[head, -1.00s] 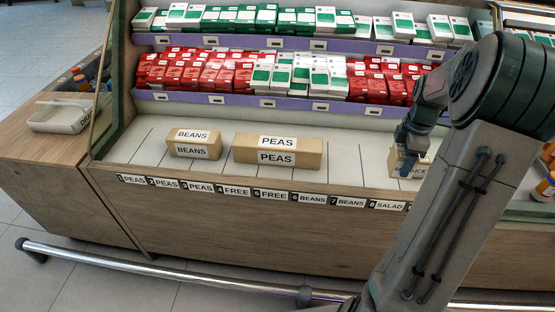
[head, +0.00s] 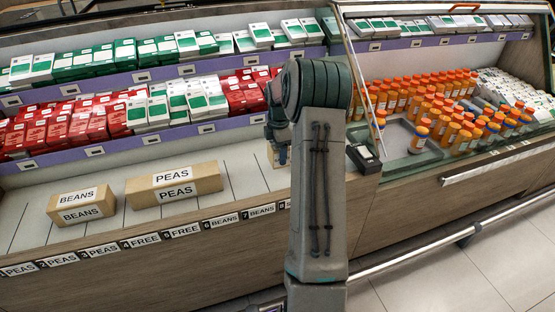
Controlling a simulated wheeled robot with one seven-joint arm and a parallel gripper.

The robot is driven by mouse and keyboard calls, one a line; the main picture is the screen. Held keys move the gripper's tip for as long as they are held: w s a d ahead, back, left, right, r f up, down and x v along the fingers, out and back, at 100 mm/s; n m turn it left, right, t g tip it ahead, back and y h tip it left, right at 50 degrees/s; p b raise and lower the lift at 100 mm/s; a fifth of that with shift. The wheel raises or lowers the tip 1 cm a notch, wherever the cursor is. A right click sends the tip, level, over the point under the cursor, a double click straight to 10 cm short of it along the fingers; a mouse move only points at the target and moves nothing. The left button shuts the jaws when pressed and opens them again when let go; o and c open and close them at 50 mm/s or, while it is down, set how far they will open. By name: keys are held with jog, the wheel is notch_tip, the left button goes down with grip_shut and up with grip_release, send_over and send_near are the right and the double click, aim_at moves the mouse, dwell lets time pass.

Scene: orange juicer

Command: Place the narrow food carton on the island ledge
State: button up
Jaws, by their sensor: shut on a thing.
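My gripper (head: 281,153) is at the right part of the pale display ledge (head: 240,165), mostly hidden behind my own arm. It is shut on a small tan carton (head: 271,156), of which only a sliver shows. I cannot tell whether the carton touches the ledge. A narrow tan BEANS carton (head: 81,206) and a longer tan PEAS carton (head: 175,184) lie on the ledge to the left, apart from each other.
Numbered labels (head: 145,241) run along the ledge's front edge. Shelves of red boxes (head: 70,127) and green boxes (head: 100,60) rise behind. A bin of orange bottles (head: 430,120) is at right, with a rail (head: 420,238) in front. Bare ledge lies right of PEAS.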

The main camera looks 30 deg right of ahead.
aim_at(278, 159)
jog(key=shift+w+f, duration=0.3)
jog(key=shift+f, duration=1.85)
jog(key=shift+f, duration=0.1)
jog(key=shift+f, duration=0.15)
jog(key=o, duration=1)
